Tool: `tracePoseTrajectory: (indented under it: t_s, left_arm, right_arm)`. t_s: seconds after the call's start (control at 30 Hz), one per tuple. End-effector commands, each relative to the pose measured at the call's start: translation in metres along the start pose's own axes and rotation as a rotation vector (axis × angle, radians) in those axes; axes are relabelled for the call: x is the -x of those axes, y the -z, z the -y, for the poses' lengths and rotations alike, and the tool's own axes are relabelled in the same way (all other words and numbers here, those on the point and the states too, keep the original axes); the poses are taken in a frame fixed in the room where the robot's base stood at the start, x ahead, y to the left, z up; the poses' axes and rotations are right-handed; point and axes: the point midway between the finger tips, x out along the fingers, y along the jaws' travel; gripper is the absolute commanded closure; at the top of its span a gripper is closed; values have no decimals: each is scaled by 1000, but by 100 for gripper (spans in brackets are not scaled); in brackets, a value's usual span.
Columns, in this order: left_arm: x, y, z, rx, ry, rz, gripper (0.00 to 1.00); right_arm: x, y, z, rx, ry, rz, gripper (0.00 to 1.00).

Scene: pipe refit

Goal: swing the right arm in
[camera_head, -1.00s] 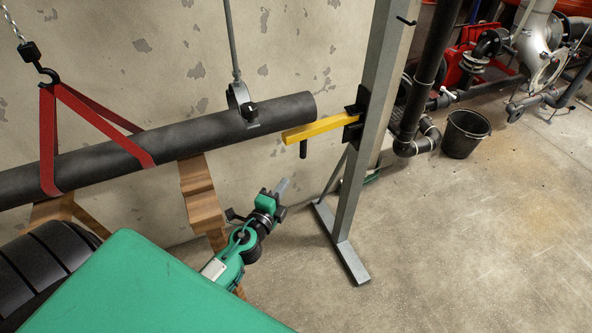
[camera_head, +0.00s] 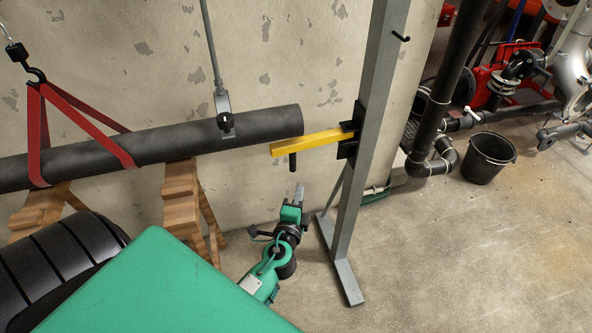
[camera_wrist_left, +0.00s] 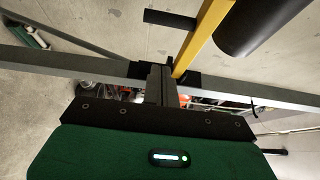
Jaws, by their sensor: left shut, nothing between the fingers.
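The yellow swing arm (camera_head: 312,143) reaches left from a black bracket (camera_head: 349,138) on a grey post. Its free end shows just below the right end of the dark pipe (camera_head: 150,147); I cannot tell if they touch. A black handle (camera_head: 292,162) hangs from the arm. My left gripper (camera_head: 298,193) is shut and empty, below the handle and apart from it, pointing up. In the left wrist view, its closed fingers (camera_wrist_left: 160,84) show below the yellow arm (camera_wrist_left: 205,35), the handle (camera_wrist_left: 170,19) and the pipe end (camera_wrist_left: 258,24). My right gripper is not in view.
The grey post (camera_head: 366,130) stands on a floor foot just right of my left gripper. Wooden trestles (camera_head: 184,190) stand under the pipe, and a red sling (camera_head: 85,112) holds its left part. A black bucket (camera_head: 487,158) and pipework are at right. The front right floor is clear.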

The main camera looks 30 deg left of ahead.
Motion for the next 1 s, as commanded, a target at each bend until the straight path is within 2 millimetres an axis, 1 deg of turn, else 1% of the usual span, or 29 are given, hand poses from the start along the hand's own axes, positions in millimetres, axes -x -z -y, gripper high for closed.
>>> tracePoseTrajectory:
  t_s: [0.03,0.27,0.43,0.63,1.0]
  left_arm:
    - [-10,0,3,0,2,0,100]
    - [-50,-1,2,-1,1,1,100]
    - [-69,-18,2,-2,0,1,100]
    - [-78,-28,0,0,-1,0,100]
    - [-79,-29,-1,0,0,-2,100]
  right_arm:
    - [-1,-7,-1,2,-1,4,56]
    - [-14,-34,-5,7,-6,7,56]
    - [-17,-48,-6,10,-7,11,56]
    - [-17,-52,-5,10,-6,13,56]
    - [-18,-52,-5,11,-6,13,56]
